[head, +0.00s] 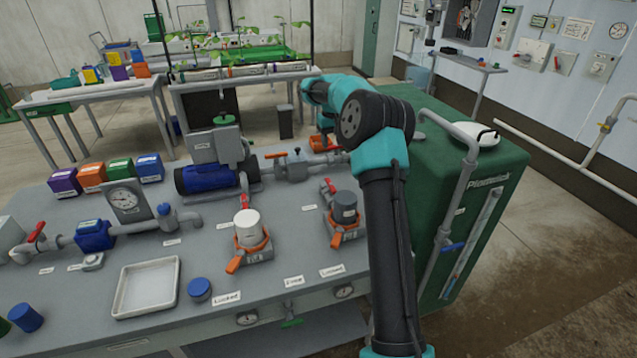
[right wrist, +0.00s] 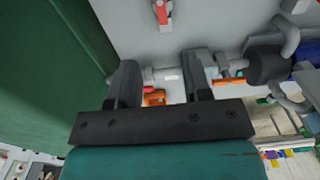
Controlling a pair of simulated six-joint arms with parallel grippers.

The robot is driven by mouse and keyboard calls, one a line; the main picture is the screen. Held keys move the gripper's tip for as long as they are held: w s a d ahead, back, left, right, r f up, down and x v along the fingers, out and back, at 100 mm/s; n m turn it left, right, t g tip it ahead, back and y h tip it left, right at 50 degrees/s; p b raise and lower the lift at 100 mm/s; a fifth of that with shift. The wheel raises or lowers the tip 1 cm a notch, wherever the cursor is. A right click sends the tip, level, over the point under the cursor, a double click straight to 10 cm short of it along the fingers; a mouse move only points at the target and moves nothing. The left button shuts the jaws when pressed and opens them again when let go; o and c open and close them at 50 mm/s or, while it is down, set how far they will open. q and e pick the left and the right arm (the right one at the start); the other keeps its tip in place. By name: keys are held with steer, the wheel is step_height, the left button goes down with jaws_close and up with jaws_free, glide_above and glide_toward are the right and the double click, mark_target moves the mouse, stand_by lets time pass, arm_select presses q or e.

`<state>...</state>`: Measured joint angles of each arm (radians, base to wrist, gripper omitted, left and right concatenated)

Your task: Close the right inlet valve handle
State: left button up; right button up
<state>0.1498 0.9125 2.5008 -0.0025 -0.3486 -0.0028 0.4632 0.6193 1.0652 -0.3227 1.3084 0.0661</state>
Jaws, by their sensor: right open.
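A red valve handle (head: 329,186) stands behind the dark grey canister (head: 345,207) on the right of the bench. It also shows at the top of the right wrist view (right wrist: 163,14). A second red handle (head: 243,203) stands behind the white canister (head: 247,227). I cannot tell for certain which is the right inlet valve handle. My right gripper (right wrist: 161,68) is open and empty, above the far right of the bench and apart from the red handle. In the head view my arm hides most of it. My left gripper is not in view.
A grey pipe (head: 272,174) with an orange-handled valve runs from the blue pump (head: 207,179) towards the green tank (head: 478,188). An orange block (right wrist: 155,98) shows between my fingers, below them. A white tray (head: 147,287) and a blue cap (head: 199,290) lie nearer the front.

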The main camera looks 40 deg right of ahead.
mark_target(331, 185)
steer(key=shift+f, duration=0.15)
step_height(331, 185, down, 17)
steer(key=shift+f, duration=0.1)
stand_by(0.8)
steer(key=shift+c, duration=0.2)
jaws_close()
